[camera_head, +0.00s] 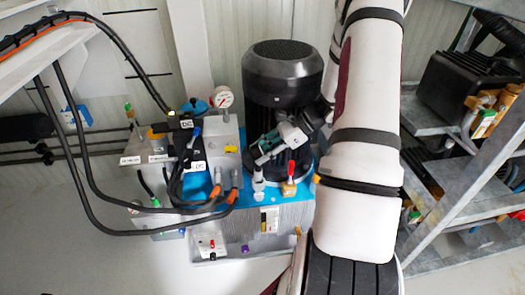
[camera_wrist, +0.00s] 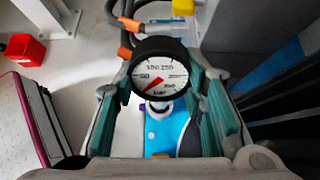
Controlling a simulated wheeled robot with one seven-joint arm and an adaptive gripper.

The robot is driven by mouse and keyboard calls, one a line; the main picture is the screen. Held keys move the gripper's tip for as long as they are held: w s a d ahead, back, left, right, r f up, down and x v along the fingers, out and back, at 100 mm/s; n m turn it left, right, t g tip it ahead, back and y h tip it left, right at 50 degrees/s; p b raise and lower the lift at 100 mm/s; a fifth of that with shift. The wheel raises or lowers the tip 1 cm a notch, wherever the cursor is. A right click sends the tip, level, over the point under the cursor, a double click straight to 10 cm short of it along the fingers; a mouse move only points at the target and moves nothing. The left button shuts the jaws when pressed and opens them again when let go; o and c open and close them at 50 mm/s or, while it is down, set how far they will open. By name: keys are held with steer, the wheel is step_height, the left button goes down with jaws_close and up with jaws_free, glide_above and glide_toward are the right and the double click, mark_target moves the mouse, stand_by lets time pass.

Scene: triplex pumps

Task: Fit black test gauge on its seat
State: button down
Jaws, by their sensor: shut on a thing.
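The black test gauge (camera_wrist: 159,82), with a black rim, white dial and red needle, is between the teal fingers of my gripper (camera_wrist: 160,92) in the wrist view. The gripper is shut on it, and the dial faces the wrist camera. In the head view my gripper (camera_head: 275,144) is in front of the black motor, above the blue pump top (camera_head: 228,178); the gauge is hard to make out there. A pale round fitting (camera_wrist: 159,111) shows just below the gauge in the wrist view. I cannot tell whether the gauge touches it or whether it is the seat.
A large black motor (camera_head: 283,75) stands close behind my gripper. Another white-faced gauge (camera_head: 223,96) stands left of it. A red-handled valve (camera_head: 290,178) is near on the right. Black hoses with orange ends (camera_head: 232,199) cross the left side. A metal shelf (camera_head: 470,190) stands at right.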

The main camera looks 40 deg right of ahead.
steer(key=shift+f+b, duration=1.2)
steer(key=shift+f, duration=0.95)
steer(key=c, duration=0.9)
jaws_free()
steer(key=shift+c, duration=0.2)
steer(key=s+d+r, duration=0.3)
steer(key=s+d, duration=0.6)
steer(key=d, duration=0.4)
steer(key=shift+d, duration=0.15)
